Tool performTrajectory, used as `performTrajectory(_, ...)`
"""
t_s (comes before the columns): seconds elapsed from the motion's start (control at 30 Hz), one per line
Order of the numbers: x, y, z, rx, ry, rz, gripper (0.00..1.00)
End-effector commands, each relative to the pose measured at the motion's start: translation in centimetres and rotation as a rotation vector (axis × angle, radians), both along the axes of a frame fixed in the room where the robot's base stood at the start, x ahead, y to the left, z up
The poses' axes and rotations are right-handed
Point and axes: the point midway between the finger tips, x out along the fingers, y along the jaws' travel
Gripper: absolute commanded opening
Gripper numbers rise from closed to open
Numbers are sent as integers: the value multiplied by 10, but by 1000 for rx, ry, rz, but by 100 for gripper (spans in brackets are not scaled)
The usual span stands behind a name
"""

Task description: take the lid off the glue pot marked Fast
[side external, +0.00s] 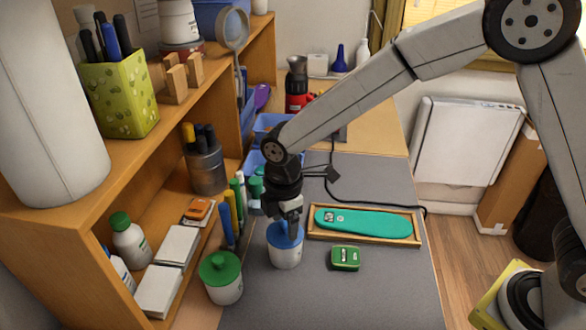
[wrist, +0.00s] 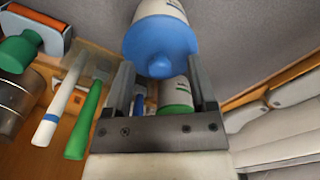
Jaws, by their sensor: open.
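A white pot (side external: 286,258) with a blue lid (side external: 284,234) stands on the grey mat. A second white pot (side external: 225,292) with a green lid (side external: 220,266) stands to its left and nearer. I cannot read the name on either pot. My gripper (side external: 288,224) is right over the blue lid, pointing down. In the wrist view my open gripper (wrist: 160,70) has the blue lid (wrist: 152,42) at its fingertips, with its knob (wrist: 160,68) between the fingers. I cannot tell whether the fingers touch it. The lid is on the pot.
A wooden tray (side external: 414,242) holding a teal insole (side external: 365,221) lies to the right. A small green box (side external: 345,258) sits in front of it. Markers (side external: 230,215) and a wooden shelf (side external: 150,160) stand close on the left. The front right of the mat is clear.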

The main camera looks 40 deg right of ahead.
Motion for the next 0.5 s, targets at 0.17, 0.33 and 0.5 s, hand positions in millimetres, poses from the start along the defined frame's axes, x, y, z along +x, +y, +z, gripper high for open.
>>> performTrajectory(0.17, 0, 0, 0, 0, 0, 0, 25)
performTrajectory(0.33, 0, 0, 0, 0, 0, 0, 0)
performTrajectory(0.5, 0, 0, 0, 0, 0, 0, 0)
